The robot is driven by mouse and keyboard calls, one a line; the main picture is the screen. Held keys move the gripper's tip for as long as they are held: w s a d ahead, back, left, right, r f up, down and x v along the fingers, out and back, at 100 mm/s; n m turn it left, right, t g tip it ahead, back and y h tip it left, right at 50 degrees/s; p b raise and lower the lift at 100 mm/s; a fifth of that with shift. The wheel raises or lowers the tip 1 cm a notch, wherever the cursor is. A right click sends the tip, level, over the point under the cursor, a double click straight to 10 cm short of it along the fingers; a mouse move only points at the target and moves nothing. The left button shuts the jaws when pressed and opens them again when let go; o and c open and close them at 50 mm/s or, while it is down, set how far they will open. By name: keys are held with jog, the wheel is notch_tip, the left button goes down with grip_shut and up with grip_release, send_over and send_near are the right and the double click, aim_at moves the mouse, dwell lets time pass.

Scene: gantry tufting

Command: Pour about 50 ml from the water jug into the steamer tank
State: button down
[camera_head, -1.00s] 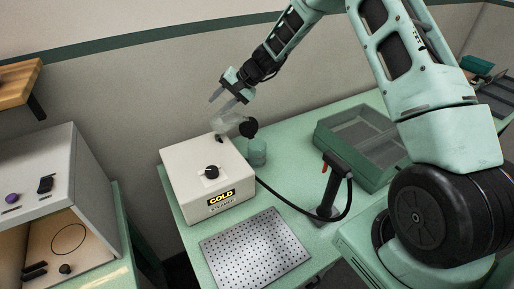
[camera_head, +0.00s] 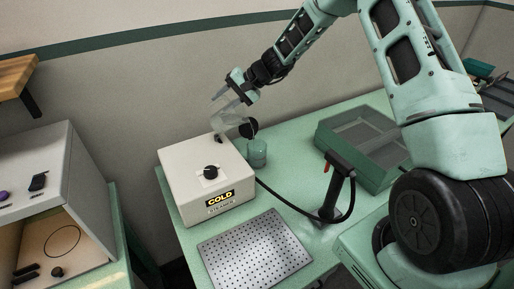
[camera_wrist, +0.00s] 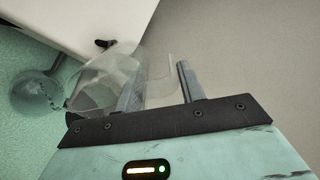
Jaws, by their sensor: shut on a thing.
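My gripper (camera_head: 231,95) is shut on the handle of the clear water jug (camera_head: 228,119), which is tilted behind the white steamer box (camera_head: 205,181). In the wrist view the jug (camera_wrist: 103,72) lies with its mouth towards the lower left, its handle between my fingers (camera_wrist: 160,88). The steamer tank (camera_head: 257,154) is a translucent greenish cup at the box's back right, seen from above in the wrist view (camera_wrist: 35,93). The jug's mouth is close to the tank's rim; contact cannot be told. Small specks show between them. The water level is unclear.
A black round part (camera_head: 249,128) is just above the tank. A black steamer handpiece (camera_head: 335,185) with a hose stands to the right. A perforated metal plate (camera_head: 255,250) lies in front, and a green tray (camera_head: 360,148) sits at the back right.

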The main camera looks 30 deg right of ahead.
jog(key=shift+s+d+y+b, duration=0.15)
jog(key=shift+y+b, duration=0.15)
jog(key=shift+b, duration=0.3)
dwell(0.6)
